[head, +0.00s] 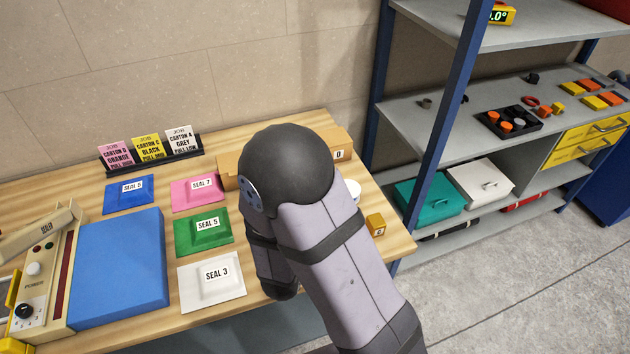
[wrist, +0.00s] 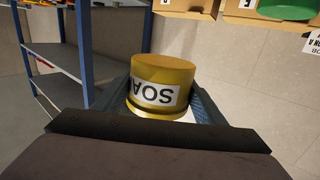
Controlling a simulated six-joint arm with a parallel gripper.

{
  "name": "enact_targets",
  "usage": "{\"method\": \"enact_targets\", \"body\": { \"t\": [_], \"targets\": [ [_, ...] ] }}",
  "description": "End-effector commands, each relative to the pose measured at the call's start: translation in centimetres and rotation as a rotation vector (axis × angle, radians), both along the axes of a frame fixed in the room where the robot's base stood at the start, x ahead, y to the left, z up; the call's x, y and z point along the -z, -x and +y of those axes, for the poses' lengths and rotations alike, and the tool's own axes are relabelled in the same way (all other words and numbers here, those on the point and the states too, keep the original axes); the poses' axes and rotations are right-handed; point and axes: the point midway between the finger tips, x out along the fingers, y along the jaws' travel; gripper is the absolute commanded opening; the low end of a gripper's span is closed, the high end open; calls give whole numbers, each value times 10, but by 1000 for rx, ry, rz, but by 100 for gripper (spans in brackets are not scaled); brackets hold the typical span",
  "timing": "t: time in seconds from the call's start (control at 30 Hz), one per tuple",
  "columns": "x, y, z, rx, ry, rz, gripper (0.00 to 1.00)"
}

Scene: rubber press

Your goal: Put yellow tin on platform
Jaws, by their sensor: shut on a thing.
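The yellow tin (wrist: 163,80) is a short cylinder with a white label reading "SOA", partly cut off and upside down in the wrist view. My gripper (wrist: 163,100) is shut on it, with a dark finger on each side. In the head view my own arm hides the gripper and the tin. No thing that I can surely name as the platform shows; a flat blue slab (head: 118,268) lies on the wooden table beside the control box.
Seal packets (head: 203,231) in several colours lie on the table (head: 253,300). A card rack (head: 152,163) stands at the back. A small yellow block (head: 376,225) sits near the right edge. A blue-framed shelf (head: 437,130) stands at the right.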

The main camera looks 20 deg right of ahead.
Motion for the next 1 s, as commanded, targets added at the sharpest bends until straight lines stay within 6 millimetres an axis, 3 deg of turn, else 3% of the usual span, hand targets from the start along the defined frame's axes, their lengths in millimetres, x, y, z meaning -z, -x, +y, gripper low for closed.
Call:
{"method": "enact_targets", "body": {
  "t": [0.27,0.47,0.67,1.0],
  "targets": [
    [-1,-4,3,-3,0,-6,22],
    [5,-24,26,-19,-2,-10,22],
    [14,-61,78,-51,-4,-11,22],
    [25,-109,202,-112,-4,-8,22]
  ]
}}
